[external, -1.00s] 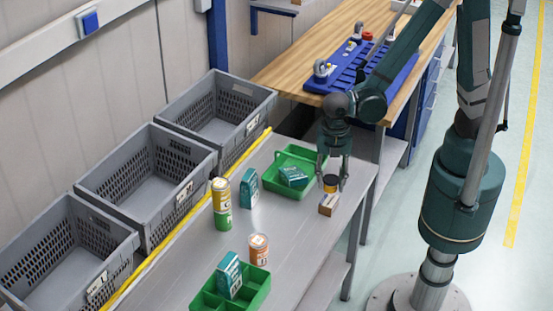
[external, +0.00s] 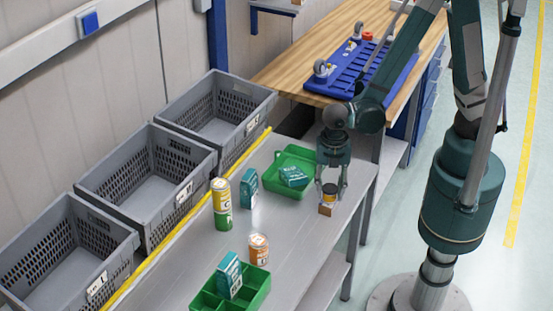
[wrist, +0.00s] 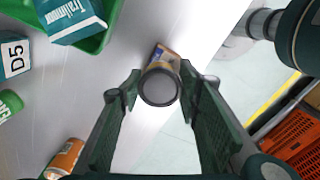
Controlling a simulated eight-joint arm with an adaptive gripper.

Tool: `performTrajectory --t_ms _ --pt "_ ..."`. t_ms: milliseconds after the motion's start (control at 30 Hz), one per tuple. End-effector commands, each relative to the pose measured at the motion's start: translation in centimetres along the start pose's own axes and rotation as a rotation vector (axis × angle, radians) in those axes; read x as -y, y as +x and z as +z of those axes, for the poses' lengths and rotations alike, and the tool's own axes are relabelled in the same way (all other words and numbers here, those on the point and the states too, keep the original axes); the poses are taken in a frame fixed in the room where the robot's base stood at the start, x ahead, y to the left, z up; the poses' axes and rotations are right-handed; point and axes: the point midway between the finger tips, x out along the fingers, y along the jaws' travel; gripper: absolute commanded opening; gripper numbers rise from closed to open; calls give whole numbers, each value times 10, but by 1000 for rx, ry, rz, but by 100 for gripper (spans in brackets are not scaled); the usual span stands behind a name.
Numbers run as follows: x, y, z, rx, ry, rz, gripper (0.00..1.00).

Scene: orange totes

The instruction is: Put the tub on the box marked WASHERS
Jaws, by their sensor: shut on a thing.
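The tub (external: 329,197), small with a dark lid and a yellowish side, is between the fingers of my gripper (external: 331,192). In the wrist view its round lid (wrist: 160,86) faces the camera, with a finger of my gripper (wrist: 159,88) on each side. My gripper is shut on it. A small brown cardboard box (external: 325,210) is directly below the tub on the grey table. It shows partly in the wrist view (wrist: 163,52), mostly hidden behind the tub. I cannot read its marking or tell whether the tub touches it.
A green tray (external: 307,160) holding a teal box (external: 293,177) is just behind my gripper. A teal carton (external: 249,188), stacked cans (external: 221,205) and an orange can (external: 258,247) stand to the left. Grey crates (external: 150,180) line the far side. The table's right edge is close.

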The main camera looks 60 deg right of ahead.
Motion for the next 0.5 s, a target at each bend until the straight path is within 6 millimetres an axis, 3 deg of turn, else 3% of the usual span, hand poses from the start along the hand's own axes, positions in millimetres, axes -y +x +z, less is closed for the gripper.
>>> performTrajectory --t_ms 467,500 --pt "0 4 0 0 0 0 20" --pt "0 4 0 0 0 0 36"
